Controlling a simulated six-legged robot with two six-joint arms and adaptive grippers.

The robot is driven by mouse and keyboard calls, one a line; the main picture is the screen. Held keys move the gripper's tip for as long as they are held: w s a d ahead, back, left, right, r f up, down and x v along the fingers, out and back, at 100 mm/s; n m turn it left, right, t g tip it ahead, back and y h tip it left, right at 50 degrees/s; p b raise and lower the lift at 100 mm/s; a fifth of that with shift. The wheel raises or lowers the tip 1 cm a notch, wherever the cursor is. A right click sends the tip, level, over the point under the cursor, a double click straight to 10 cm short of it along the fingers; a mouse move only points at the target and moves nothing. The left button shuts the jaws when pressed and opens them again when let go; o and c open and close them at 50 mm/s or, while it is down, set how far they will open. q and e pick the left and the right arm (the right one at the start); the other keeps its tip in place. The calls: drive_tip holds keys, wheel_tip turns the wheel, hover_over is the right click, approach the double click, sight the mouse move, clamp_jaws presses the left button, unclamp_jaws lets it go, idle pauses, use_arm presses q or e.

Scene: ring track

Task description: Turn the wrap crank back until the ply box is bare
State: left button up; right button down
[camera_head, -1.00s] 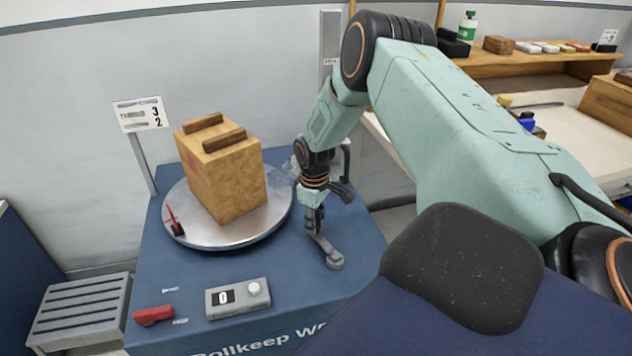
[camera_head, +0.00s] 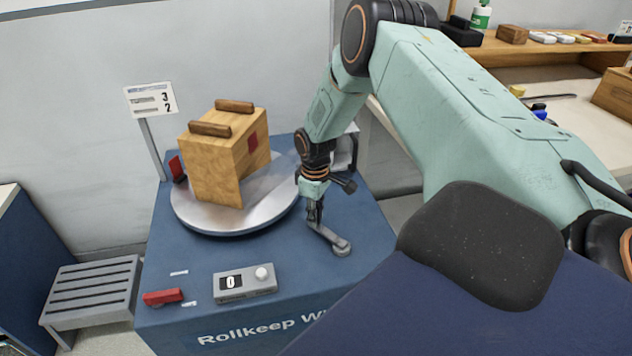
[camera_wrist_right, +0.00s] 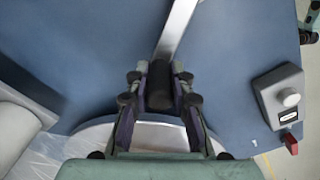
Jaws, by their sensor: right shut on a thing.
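The ply box (camera_head: 212,172), with two brown wooden strips on top and a dark red patch on one side, stands on the round grey turntable (camera_head: 238,224). I see no film on its visible faces. The wrap crank (camera_head: 329,236) is a grey arm on the blue machine top. My right gripper (camera_head: 315,214) points down and is shut on the crank's dark handle (camera_wrist_right: 160,88); the crank arm shows beyond it in the right wrist view (camera_wrist_right: 178,28). Clear film (camera_wrist_right: 38,152) lies at the lower left there. My left gripper is out of view.
A counter box (camera_head: 245,282) with a round knob reads 0. A red switch (camera_head: 163,297) is at its left. A sign (camera_head: 151,100) shows 3 and 2. A slatted grey stand (camera_head: 92,292) is at the lower left; a shelf bench (camera_head: 530,62) is at the back right.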

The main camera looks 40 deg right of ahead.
drive_tip(key=c, duration=1.2)
unclamp_jaws()
drive_tip(key=shift+w, duration=0.1)
drive_tip(key=shift+o, duration=0.2)
wheel_tip(320, 180, up, 12)
